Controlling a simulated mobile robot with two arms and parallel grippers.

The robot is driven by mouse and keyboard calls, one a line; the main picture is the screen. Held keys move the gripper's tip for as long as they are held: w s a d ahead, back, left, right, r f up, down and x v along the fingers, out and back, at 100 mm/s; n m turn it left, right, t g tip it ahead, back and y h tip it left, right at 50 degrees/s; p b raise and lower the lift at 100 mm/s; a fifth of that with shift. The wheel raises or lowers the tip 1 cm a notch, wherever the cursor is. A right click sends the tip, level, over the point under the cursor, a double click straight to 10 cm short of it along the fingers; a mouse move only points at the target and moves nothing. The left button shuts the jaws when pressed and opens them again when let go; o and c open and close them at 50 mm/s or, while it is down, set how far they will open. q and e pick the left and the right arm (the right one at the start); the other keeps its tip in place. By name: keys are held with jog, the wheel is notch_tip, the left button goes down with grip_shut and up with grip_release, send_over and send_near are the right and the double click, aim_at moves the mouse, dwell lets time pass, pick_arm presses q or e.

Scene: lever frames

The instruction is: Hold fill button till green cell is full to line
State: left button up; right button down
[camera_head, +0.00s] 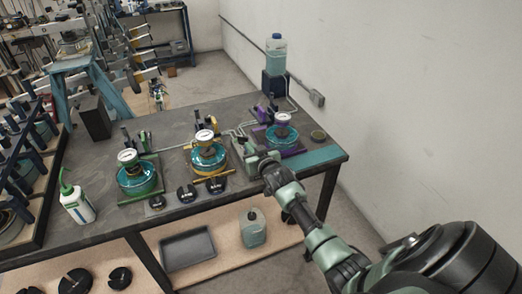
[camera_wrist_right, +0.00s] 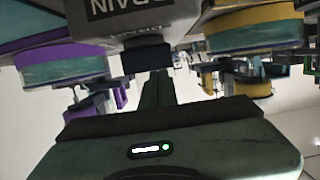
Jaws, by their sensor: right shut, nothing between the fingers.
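The green cell (camera_head: 138,180) is the left one of three round cells on the bench, with a white-faced gauge on top and teal liquid inside. Its fill line is too small to read. My right gripper (camera_head: 243,148) is shut and empty between the yellow cell (camera_head: 208,157) and the purple cell (camera_head: 283,137), well right of the green cell. Contact cannot be told. I cannot pick out the fill button. My left gripper is out of view.
A bottle of teal liquid (camera_head: 276,52) stands at the bench's back right. A white bottle with a green spout (camera_head: 77,203) is at the left front. Black knobs (camera_head: 187,194) sit along the front.

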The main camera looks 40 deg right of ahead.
pick_arm(q)
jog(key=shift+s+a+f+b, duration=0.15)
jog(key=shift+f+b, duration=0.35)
jog(key=shift+b, duration=0.6)
pick_arm(e)
jog(key=r+v, duration=0.2)
jog(key=v, duration=0.8)
jog(key=shift+r, duration=0.2)
jog(key=shift+d, duration=0.1)
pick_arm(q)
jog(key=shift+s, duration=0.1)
